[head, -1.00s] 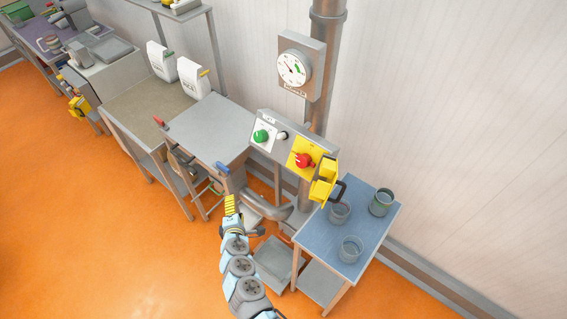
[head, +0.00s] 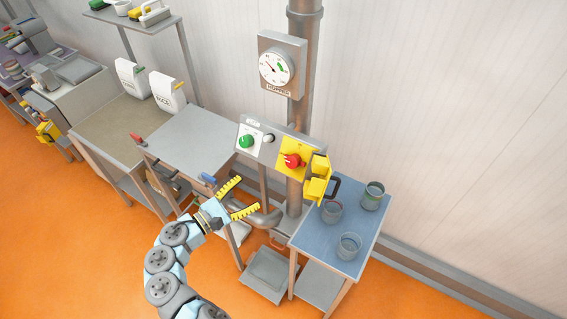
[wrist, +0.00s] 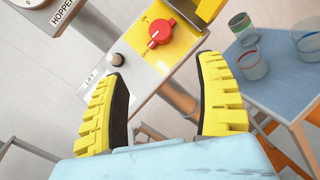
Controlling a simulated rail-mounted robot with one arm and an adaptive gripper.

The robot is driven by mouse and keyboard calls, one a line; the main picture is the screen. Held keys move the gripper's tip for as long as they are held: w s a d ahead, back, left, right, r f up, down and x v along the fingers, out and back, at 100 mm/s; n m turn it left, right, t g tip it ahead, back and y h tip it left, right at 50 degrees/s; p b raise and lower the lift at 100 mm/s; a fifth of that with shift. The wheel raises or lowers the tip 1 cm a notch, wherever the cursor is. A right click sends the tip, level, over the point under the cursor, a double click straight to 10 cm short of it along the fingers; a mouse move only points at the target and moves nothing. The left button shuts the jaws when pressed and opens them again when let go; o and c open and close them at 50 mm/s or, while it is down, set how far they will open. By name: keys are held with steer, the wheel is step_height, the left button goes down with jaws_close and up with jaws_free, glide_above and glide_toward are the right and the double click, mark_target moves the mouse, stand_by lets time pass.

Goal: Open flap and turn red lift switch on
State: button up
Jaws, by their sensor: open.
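The red lift switch (head: 292,160) is a round knob on a yellow plate at the right end of the grey control panel (head: 262,152). The knob also shows in the wrist view (wrist: 160,31), uncovered; I cannot tell its setting. The yellow flap (head: 318,180), with a dark handle, stands swung out to the right of the plate. Its yellow edge shows at the top of the wrist view (wrist: 208,8). My gripper (head: 249,193) is open and empty, below and left of the switch and apart from it. In the wrist view its fingertips (wrist: 163,72) spread below the knob.
A green knob (head: 247,141) and a small grey button (head: 268,138) sit left on the panel. A dial gauge (head: 277,68) hangs above on the pipe. A blue-topped table (head: 325,238) with cups stands at right, a grey table (head: 200,135) at left.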

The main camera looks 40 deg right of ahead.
mark_target(290, 164)
steer(key=d+p, duration=0.1)
steer(key=d, duration=1.5)
steer(key=shift+d, duration=0.1)
steer(key=shift+w+d, duration=0.15)
steer(key=shift+d, duration=0.45)
steer(key=c, duration=1.2)
